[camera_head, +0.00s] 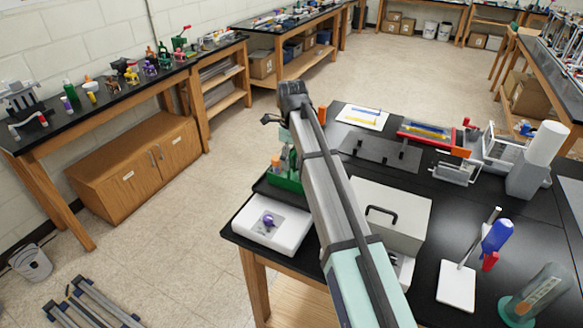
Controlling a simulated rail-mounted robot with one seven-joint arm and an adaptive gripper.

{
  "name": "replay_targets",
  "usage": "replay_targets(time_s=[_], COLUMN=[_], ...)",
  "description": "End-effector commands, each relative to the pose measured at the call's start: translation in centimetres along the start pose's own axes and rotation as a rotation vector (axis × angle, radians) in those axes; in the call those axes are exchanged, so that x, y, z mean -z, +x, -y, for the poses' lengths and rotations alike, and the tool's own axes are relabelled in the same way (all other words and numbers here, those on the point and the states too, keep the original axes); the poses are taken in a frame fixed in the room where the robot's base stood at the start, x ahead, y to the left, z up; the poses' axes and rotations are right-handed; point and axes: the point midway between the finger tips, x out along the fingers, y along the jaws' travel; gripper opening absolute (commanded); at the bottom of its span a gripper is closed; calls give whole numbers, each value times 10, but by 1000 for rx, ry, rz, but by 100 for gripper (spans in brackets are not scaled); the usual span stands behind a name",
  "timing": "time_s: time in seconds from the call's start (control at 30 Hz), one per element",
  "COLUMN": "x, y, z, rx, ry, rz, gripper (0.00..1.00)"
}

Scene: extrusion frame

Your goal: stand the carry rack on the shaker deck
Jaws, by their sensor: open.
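A green rack (284,181) holding a few orange-topped items stands near the left edge of the black bench, partly hidden behind my arm. It looks like the carry rack. A dark grey plate with upright black clips (374,150) lies flat farther back and right of my arm. It may be the shaker deck, and its middle looks bare. My gripper (277,128) hangs at the far end of my arm, above and behind the green rack. It is open, small and partly hidden; I see no object in it. I cannot tell its exact height over the rack.
A white device with a purple knob (268,222) sits at the bench's front left corner. A grey box with a black handle (398,205) stands right of my arm. A burette-like stand (459,285), a grey metal holder (455,172) and a red tray (429,135) occupy the right side.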

Motion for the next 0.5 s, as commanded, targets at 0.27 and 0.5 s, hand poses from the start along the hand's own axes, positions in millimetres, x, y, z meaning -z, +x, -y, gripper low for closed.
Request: replay_targets(time_s=[0.27, 0.5], x=[-1, -1], y=[-50, -76], z=[2, 1], rx=[2, 0], ry=[0, 0], rz=[2, 0], gripper=[78, 78])
